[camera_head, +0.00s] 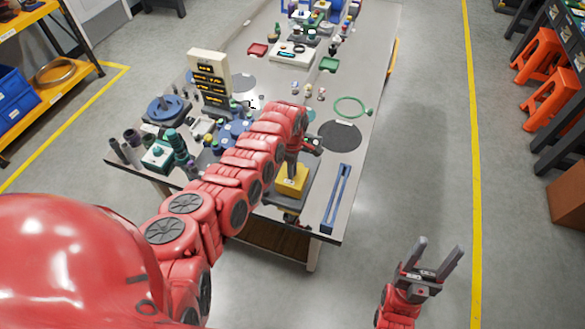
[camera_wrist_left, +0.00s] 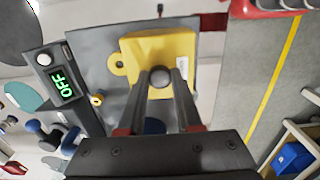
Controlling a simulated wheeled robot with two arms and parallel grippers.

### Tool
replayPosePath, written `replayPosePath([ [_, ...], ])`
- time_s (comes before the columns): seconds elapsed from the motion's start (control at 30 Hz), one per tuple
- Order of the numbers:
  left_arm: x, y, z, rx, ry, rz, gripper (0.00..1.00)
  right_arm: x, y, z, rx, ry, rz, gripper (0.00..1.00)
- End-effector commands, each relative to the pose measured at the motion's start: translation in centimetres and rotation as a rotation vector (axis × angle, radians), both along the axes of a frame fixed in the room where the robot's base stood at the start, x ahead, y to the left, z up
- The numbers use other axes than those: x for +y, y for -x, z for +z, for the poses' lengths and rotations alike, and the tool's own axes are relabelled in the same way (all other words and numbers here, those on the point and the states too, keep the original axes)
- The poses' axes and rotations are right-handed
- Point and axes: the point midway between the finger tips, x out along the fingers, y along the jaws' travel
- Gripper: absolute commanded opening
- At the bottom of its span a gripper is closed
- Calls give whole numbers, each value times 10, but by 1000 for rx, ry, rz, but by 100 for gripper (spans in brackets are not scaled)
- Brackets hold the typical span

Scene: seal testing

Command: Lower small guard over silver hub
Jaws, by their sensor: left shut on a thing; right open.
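The small yellow guard (camera_head: 291,181) is at the front of the table, below my left gripper (camera_head: 292,168), over a dark grey base (camera_head: 286,203). In the left wrist view the yellow guard (camera_wrist_left: 140,55) is a block with a side lug with a hole and a grey ball knob (camera_wrist_left: 160,77) on top. My left gripper (camera_wrist_left: 161,84) is shut on that knob. I cannot tell whether the guard rests or hangs above the base. The silver hub is not recognisable; the guard may hide it. My right gripper (camera_head: 434,262) is open and empty, over the floor right of the table.
A green OFF display (camera_wrist_left: 62,84) is beside the guard. A blue frame (camera_head: 337,197) lies right of the base, and a black disc (camera_head: 340,136) behind it. A cream panel (camera_head: 209,76) and several small parts crowd the left. My left arm covers part of the table.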

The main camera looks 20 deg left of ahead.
Motion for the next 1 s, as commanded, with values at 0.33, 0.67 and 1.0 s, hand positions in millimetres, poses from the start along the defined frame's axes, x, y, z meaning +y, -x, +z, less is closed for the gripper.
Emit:
replayPosePath([
  [0.33,1,0,-4,0,-1,0,0,0,0,-4,0,0,0,60],
  [0.67,0,0,-10,0,-1,-1,0,0,0,-10,0,0,0,60],
  [1.0,0,0,-12,0,-1,0,0,0,0,-11,0,0,0,60],
])
